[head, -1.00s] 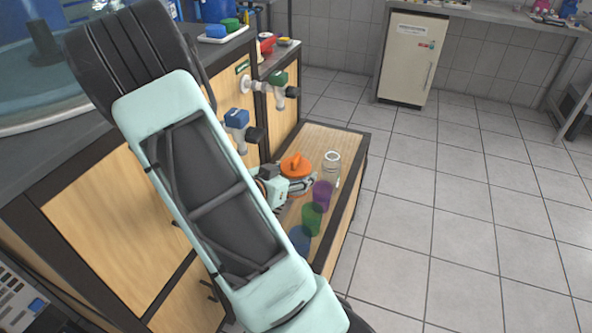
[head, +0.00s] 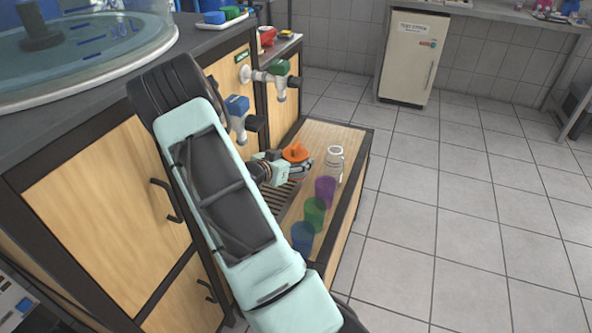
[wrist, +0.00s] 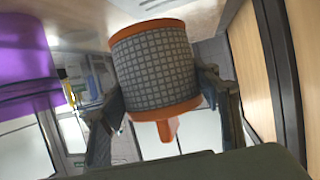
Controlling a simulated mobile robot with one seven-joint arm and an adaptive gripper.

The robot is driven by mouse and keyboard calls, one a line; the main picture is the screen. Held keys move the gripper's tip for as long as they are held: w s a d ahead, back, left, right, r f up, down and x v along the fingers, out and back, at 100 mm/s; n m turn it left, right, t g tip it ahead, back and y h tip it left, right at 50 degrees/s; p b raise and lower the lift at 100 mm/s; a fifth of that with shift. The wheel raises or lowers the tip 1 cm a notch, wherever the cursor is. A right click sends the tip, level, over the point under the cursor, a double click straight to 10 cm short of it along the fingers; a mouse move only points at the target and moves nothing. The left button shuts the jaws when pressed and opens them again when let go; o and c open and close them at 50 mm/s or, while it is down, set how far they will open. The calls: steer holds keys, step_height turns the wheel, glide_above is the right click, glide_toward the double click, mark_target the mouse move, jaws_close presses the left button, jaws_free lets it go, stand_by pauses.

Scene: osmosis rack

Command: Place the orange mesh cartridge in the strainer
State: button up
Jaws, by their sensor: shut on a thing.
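The orange mesh cartridge (wrist: 155,70) has orange end rings, a grey mesh wall and an orange tab. My gripper (wrist: 165,105) is shut on it, one finger on each side of the mesh. In the head view its orange top (head: 296,152) shows above my gripper (head: 300,170), over the low wooden ledge. A clear jar-like vessel with a pale rim (head: 335,152) stands just right of the gripper. No part is plainly recognisable as the strainer; I cannot tell whether this vessel belongs to it.
Purple (head: 325,190), green (head: 314,212) and blue (head: 302,237) translucent cups line the ledge (head: 325,132). The purple cup (wrist: 30,55) is close in the wrist view. Blue-handled (head: 238,108) and green-handled (head: 279,68) valves project from the cabinet. The floor at right is clear.

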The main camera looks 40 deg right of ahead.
steer(key=shift+w+d+f, duration=0.2)
steer(key=shift+f, duration=0.15)
steer(key=shift+w+f+b, duration=0.1)
steer(key=shift+f+b, duration=0.5)
steer(key=shift+f, duration=1)
steer(key=shift+f, duration=0.15)
steer(key=o, duration=1.2)
steer(key=shift+c, duration=0.2)
